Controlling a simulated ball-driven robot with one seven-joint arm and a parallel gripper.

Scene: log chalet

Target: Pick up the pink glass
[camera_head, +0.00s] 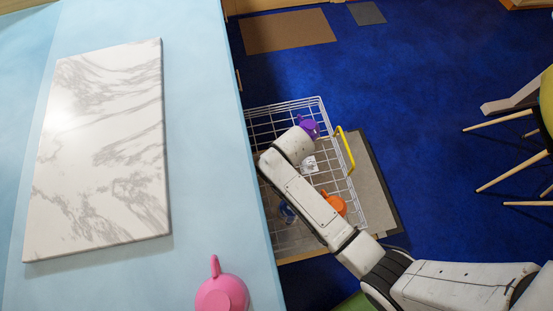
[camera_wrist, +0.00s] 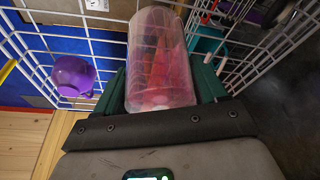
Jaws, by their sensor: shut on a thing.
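The pink glass (camera_wrist: 161,55) is a see-through, pinkish tumbler in the middle of the wrist view. My gripper (camera_wrist: 160,84) has its dark green fingers on either side of it, shut on it. White wire bars of a rack (camera_head: 320,110) surround the glass in the wrist view. In the head view my arm reaches down over this rack, beside the light blue counter. My gripper and the glass are hidden there behind my arm.
A purple cup (camera_head: 309,127) lies near the rack's far end, also left in the wrist view (camera_wrist: 73,76). An orange item (camera_head: 333,204) and a blue one (camera_head: 287,211) are nearer. The counter (camera_head: 200,180) holds a marble board (camera_head: 100,150) and pink pot (camera_head: 222,293). Chair legs (camera_head: 510,170) stand right.

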